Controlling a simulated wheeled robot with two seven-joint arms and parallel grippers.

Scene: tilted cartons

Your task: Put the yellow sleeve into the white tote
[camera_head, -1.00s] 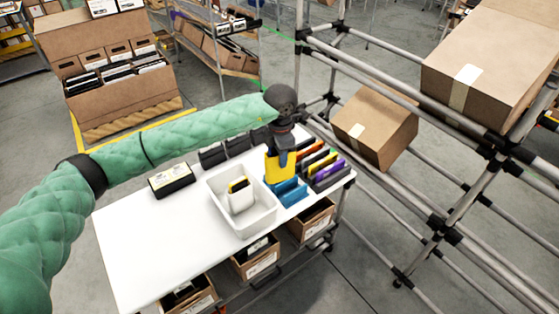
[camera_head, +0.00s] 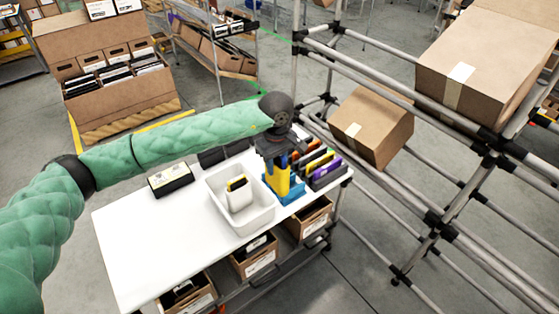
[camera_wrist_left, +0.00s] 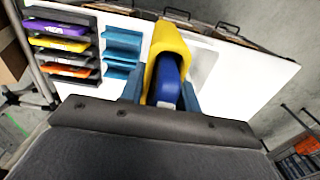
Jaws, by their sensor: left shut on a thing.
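The yellow sleeve (camera_head: 283,181) has a blue piece showing at its top end. My left gripper (camera_head: 277,160) is shut on it at the blue rack (camera_head: 291,196); I cannot tell whether the sleeve is clear of the rack. In the left wrist view the sleeve (camera_wrist_left: 170,42) sits between the fingers of my gripper (camera_wrist_left: 162,96), with the blue part facing the camera. The white tote (camera_head: 248,226) stands on the table just left of the sleeve and holds a white item with a yellow and black top. My right gripper is not in view.
A dark rack with several coloured sleeves (camera_head: 328,172) stands right of the blue rack. A black box (camera_head: 171,180) lies left of the tote on the white table (camera_head: 145,240). The table's front left is clear. A pipe rack with cartons (camera_head: 372,125) stands at the right.

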